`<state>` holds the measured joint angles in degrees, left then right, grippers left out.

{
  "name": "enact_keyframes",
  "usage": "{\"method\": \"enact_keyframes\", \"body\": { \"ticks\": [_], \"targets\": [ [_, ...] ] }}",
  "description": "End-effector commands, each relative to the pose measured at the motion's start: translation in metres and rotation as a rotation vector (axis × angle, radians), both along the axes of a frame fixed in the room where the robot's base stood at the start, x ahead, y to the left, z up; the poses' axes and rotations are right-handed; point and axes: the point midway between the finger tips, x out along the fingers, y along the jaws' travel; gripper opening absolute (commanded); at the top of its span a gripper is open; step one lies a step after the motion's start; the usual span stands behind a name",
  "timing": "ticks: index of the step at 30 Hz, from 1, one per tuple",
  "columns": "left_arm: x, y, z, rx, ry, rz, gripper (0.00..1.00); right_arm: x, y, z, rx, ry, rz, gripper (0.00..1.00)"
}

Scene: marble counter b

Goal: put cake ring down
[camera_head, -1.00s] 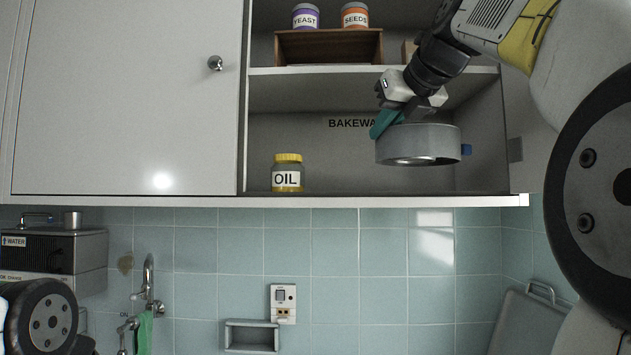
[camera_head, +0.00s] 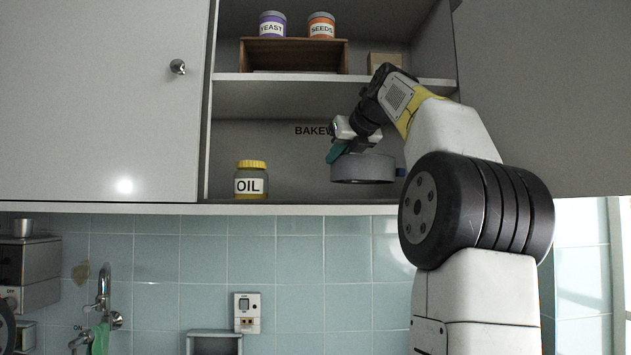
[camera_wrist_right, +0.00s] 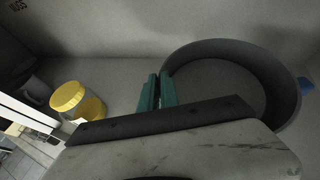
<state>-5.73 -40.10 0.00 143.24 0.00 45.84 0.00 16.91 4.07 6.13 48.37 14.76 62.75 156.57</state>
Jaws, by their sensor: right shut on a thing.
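The cake ring (camera_head: 364,170) is a grey metal hoop inside the open cupboard, low over the bottom shelf and right of the oil jar. My right gripper (camera_head: 337,152) is shut on the left part of its wall with teal fingers. In the right wrist view the ring (camera_wrist_right: 290,92) lies open towards the camera, its wall held at the teal fingertips of my right gripper (camera_wrist_right: 157,90). Whether its lower edge touches the shelf (camera_head: 290,188) I cannot tell. My left gripper is not in view.
The oil jar (camera_head: 251,181) with a yellow lid stands left of the ring. A small blue thing (camera_head: 400,172) is just right of it. A wooden riser (camera_head: 292,56) holds the yeast (camera_head: 272,25) and seeds (camera_head: 321,26) jars.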

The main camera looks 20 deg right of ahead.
Motion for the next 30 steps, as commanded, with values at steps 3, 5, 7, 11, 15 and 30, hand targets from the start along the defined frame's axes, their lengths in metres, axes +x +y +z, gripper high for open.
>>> {"method": "enact_keyframes", "body": {
  "ticks": [3,5,7,11,15,30],
  "targets": [
    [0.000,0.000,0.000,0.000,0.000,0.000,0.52,-0.001,0.000,-0.008,0.000,-0.001,0.000,0.00],
    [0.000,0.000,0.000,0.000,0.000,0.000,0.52,-0.001,0.000,-0.012,0.000,0.000,-0.001,0.00],
    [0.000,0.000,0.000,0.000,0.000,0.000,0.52,-0.001,0.000,-0.016,-0.001,-0.001,-0.001,0.00],
    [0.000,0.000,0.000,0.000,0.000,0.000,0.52,-0.001,0.000,-0.021,-0.001,-0.001,0.000,0.00],
    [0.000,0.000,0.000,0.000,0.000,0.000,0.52,-0.001,0.000,-0.037,0.000,0.000,-0.001,0.00],
    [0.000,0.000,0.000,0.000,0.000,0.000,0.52,0.004,-0.001,-0.061,0.002,0.002,-0.001,0.15]
  ]
}}
